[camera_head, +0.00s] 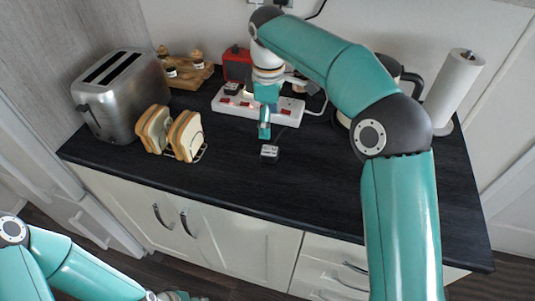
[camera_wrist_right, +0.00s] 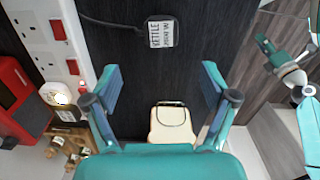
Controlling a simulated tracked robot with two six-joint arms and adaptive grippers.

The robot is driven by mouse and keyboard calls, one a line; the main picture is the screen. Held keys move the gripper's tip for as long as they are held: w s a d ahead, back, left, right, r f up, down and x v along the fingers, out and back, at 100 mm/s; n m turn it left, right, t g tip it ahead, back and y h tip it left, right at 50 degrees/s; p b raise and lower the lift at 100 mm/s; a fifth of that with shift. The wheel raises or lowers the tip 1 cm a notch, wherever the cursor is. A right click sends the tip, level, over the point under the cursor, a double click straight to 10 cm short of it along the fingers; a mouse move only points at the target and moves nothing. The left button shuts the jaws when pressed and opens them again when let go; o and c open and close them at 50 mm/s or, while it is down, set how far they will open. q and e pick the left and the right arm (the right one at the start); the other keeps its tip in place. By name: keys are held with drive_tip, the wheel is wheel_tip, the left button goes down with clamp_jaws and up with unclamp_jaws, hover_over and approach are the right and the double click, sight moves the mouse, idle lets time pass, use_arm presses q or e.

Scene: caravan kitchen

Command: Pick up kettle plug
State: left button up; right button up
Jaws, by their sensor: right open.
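The kettle plug (camera_head: 269,153) is a small black plug with a white label, lying on the dark worktop. In the right wrist view the plug (camera_wrist_right: 161,33) shows its "KETTLE" label, with a black cable leading off to the left. My right gripper (camera_head: 264,128) points down just behind the plug in the head view. In the wrist view its fingers (camera_wrist_right: 160,84) are apart and nothing is between them; the plug lies beyond the fingertips. My left gripper (camera_head: 178,296) is low at the bottom edge, in front of the cupboards, mostly cut off.
A white socket strip (camera_head: 231,106) lies behind the plug. A red device (camera_head: 237,65) stands behind it. A steel toaster (camera_head: 122,95) and a toast rack with bread (camera_head: 186,135) stand at left. The kettle (camera_head: 410,82) is partly hidden by my arm. A paper roll (camera_head: 456,88) stands at right.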

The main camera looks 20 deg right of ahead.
hover_over(268, 150)
wheel_tip(268, 150, down, 6)
drive_tip(key=shift+f+p, duration=0.35)
drive_tip(key=shift+f, duration=2.3)
drive_tip(key=shift+c, duration=0.3)
drive_tip(key=c, duration=1.2)
drive_tip(key=shift+r, duration=0.1)
